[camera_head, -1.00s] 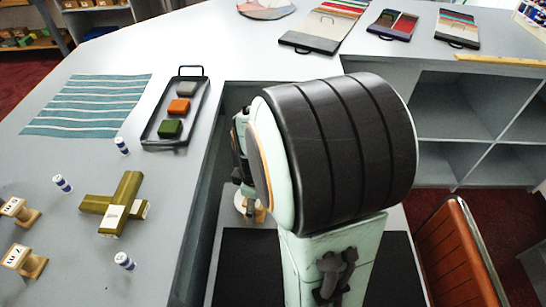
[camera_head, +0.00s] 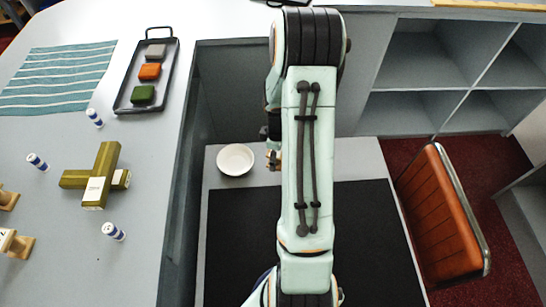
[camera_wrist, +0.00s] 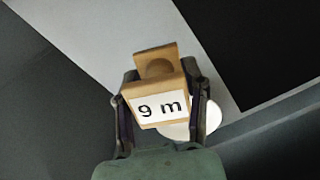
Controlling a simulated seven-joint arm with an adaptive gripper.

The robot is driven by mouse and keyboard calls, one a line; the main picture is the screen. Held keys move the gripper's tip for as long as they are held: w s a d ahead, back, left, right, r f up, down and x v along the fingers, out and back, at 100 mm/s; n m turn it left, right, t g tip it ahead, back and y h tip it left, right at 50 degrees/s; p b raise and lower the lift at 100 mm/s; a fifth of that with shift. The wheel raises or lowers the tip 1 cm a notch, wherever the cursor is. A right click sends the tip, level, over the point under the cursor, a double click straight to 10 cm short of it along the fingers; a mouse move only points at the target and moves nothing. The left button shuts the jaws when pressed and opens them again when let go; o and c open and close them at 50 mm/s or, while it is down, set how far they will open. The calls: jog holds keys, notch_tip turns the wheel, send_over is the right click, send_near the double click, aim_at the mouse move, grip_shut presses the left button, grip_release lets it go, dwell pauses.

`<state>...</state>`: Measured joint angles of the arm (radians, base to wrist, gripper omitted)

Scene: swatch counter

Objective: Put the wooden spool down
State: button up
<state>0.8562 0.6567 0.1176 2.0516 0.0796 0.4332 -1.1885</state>
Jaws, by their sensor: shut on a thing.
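The wooden spool (camera_wrist: 158,102), with a white label reading "9 m", sits between the two fingers of my gripper (camera_wrist: 160,72) in the wrist view. My gripper is shut on it. The spool is held above a lower light grey surface, and it partly covers a white round bowl (camera_wrist: 205,118). In the head view my gripper (camera_head: 272,158) is mostly hidden behind my arm, just right of the white bowl (camera_head: 236,160). The held spool is too small and covered there to make out clearly.
The lower surface (camera_head: 218,192) carries a black mat (camera_head: 245,240). The counter at left holds a black tray (camera_head: 122,104) with three blocks, a striped cloth (camera_head: 55,75), olive blocks (camera_head: 98,180) and another wooden spool (camera_head: 18,243). An orange-brown seat (camera_head: 440,215) stands at right.

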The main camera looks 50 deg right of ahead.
jog(key=shift+w+d+f, duration=0.4)
jog(key=shift+f, duration=0.25)
jog(key=shift+w+d+f, duration=0.1)
jog(key=shift+f, duration=1.55)
jog(key=shift+f, duration=0.1)
jog(key=o, duration=1.1)
jog(key=shift+o, duration=0.2)
